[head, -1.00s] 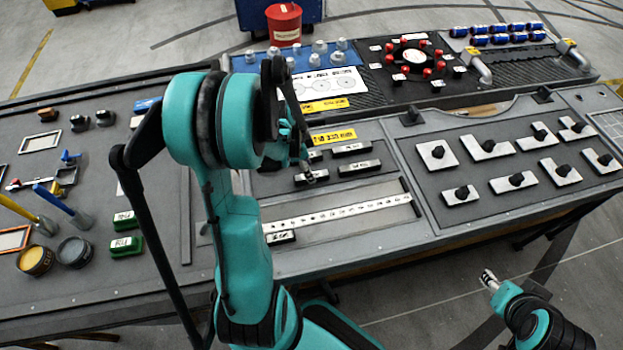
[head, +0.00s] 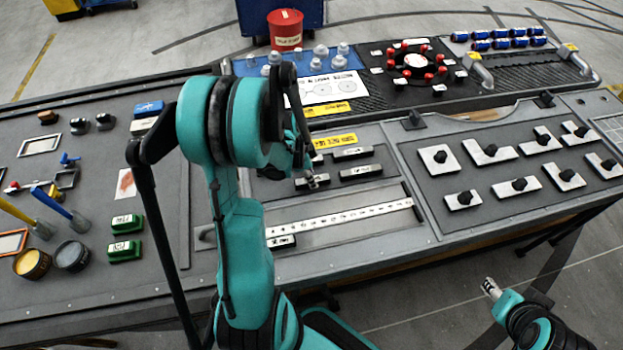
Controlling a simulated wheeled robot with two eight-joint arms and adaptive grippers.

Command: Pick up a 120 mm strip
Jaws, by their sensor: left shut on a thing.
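Several dark strips with white labels lie on the grey bench panel: one at the back (head: 352,153), one at the right (head: 360,172), and one at the front (head: 281,242) by the long white scale. My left gripper (head: 311,180) is over the nearer-left strip (head: 322,181) and is shut on it. The fingers cover part of this strip, and I cannot tell whether it is clear of the panel. Lengths on the labels are too small to read. My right gripper (head: 490,287) is off the bench at the lower right, away from the strips; its jaw opening is too small to judge.
A raised panel (head: 480,220) with several metal plates stands to the right. A yellow label (head: 334,140) and red-knobbed fixture (head: 415,64) are behind. Green blocks (head: 124,249) lie left.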

